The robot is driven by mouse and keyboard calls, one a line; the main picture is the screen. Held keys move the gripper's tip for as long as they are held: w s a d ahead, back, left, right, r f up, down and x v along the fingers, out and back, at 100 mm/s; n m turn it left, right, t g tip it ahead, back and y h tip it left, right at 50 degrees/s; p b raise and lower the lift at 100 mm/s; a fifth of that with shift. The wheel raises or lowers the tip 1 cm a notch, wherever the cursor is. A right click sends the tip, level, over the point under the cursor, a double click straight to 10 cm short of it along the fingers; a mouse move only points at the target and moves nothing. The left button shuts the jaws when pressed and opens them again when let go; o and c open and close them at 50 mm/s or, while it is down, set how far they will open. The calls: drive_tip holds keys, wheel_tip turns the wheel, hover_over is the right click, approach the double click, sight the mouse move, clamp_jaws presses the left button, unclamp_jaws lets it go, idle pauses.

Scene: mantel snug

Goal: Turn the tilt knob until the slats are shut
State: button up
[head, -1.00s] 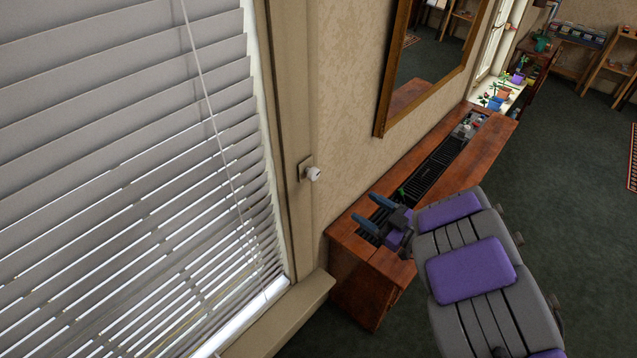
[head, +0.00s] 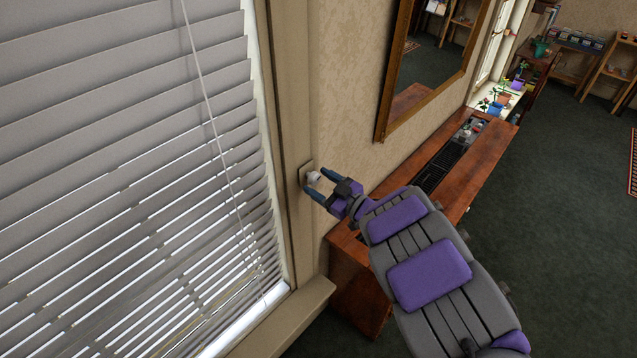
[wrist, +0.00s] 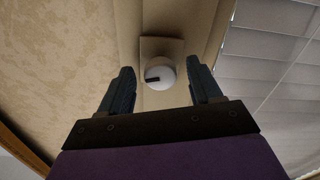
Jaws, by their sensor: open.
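The white round tilt knob (head: 313,177) sits on a small plate on the window frame, right of the blind. In the wrist view the knob (wrist: 160,74) shows a dark mark on its face, pointing to the left. My gripper (head: 318,184) is open in front of the knob. In the wrist view its two fingers stand on either side of the knob, and gaps show between them and it. The blind's slats (head: 130,190) are tilted, with bright gaps between the lower ones; the upper ones look closer together.
A window sill (head: 285,315) juts out below the blind. A wooden cabinet (head: 350,285) with a dark grille on top runs along the wall under a framed mirror (head: 430,60). Green floor on the right is open.

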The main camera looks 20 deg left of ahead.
drive_tip(key=shift+w+a+r, duration=0.1)
drive_tip(key=shift+w+a, duration=0.05)
drive_tip(key=shift+a, duration=0.25)
drive_tip(key=c, duration=1)
drive_tip(key=shift+n+b, duration=0.45)
drive_tip(key=shift+n, duration=0.25)
drive_tip(key=o, duration=1)
drive_tip(key=p+v, duration=0.1)
drive_tip(key=v, duration=1.6)
drive_tip(key=shift+d, duration=0.2)
